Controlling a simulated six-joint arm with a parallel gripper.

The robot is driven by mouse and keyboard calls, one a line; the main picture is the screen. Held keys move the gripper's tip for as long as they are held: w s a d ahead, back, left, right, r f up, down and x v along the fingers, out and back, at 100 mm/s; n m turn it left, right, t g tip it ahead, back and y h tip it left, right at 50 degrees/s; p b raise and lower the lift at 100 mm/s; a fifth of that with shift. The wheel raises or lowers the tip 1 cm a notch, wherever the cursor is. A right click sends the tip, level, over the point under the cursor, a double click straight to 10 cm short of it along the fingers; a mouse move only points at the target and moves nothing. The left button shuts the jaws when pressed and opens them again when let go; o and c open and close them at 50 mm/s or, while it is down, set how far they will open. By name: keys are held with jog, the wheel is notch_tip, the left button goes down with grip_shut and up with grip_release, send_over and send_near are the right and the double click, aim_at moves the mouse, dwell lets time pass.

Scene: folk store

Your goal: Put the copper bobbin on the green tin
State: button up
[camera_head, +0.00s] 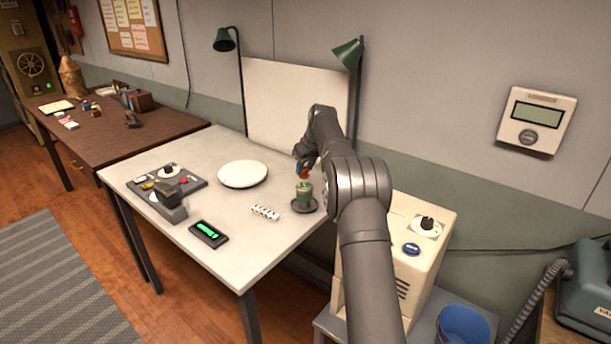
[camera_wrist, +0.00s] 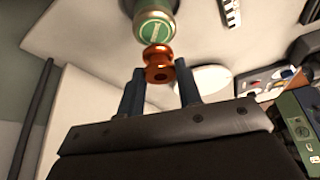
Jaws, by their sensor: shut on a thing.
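The green tin (camera_head: 304,195) stands upright on a small dark saucer (camera_head: 304,206) near the right side of the pale table. The copper bobbin (camera_head: 305,174) is held just above the tin in the head view. The wrist view shows the copper bobbin (camera_wrist: 158,64) near the fingertips of my gripper (camera_wrist: 160,85), with the tin (camera_wrist: 154,28) just beyond it. My gripper is shut on the bobbin. Whether the bobbin touches the tin I cannot tell. My arm hides part of the table's right edge.
A round white plate (camera_head: 243,174) lies left of the tin. A white toothed strip (camera_head: 265,213), a dark device with a green display (camera_head: 209,234) and a control panel (camera_head: 167,184) sit further left. Two green lamps stand behind. A cream machine (camera_head: 405,255) stands right of the table.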

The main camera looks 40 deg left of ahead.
aim_at(307, 170)
jog(key=shift+f, duration=1.65)
jog(key=shift+f, duration=0.2)
jog(key=o, duration=1)
jog(key=shift+c, duration=0.2)
jog(key=shift+r, duration=0.1)
jog(key=v, duration=1.2)
jog(key=shift+d+r, duration=0.1)
